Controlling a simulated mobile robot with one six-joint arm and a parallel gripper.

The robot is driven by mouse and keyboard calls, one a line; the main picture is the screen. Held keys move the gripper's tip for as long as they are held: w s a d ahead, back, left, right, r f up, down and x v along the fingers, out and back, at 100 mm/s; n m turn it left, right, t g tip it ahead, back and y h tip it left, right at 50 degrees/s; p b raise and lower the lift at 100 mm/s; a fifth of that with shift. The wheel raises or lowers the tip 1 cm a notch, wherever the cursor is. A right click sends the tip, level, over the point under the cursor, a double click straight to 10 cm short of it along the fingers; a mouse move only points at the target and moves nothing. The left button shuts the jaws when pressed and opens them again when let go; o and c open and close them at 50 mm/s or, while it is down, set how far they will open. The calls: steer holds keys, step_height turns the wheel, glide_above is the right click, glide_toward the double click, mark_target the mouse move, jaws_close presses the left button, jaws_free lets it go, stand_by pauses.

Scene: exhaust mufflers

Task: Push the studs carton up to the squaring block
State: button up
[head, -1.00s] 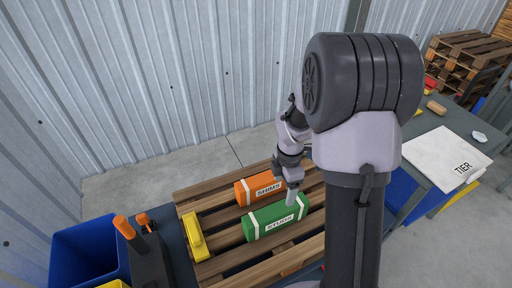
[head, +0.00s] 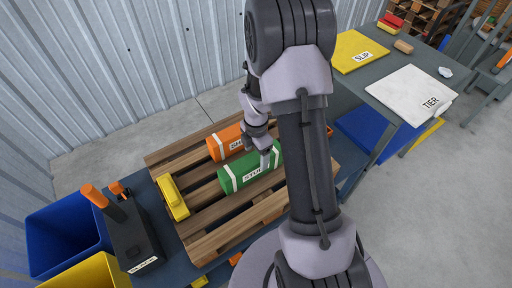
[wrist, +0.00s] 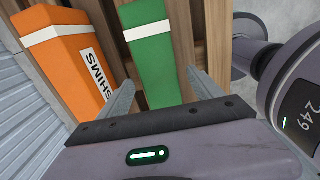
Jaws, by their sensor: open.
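The green studs carton (head: 232,180) with white bands lies on the wooden pallet (head: 208,246). Its label is partly hidden by my gripper in the head view. The yellow squaring block (head: 173,198) is on the pallet to the left of it, with bare slats between them. My gripper (head: 266,161) is open and low over the right part of the studs carton. In the wrist view the green carton (wrist: 155,65) shows between the two fingers of my gripper (wrist: 160,92); I cannot tell whether they touch it.
The orange shims carton (head: 216,147) lies just behind the studs carton and shows at left in the wrist view (wrist: 70,65). A blue bin (head: 62,236), a yellow bin (head: 88,274) and a dark orange-handled tool (head: 130,236) stand left of the pallet.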

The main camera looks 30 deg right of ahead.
step_height(320, 180, down, 8)
steer(key=b, duration=0.3)
steer(key=shift+f, duration=0.1)
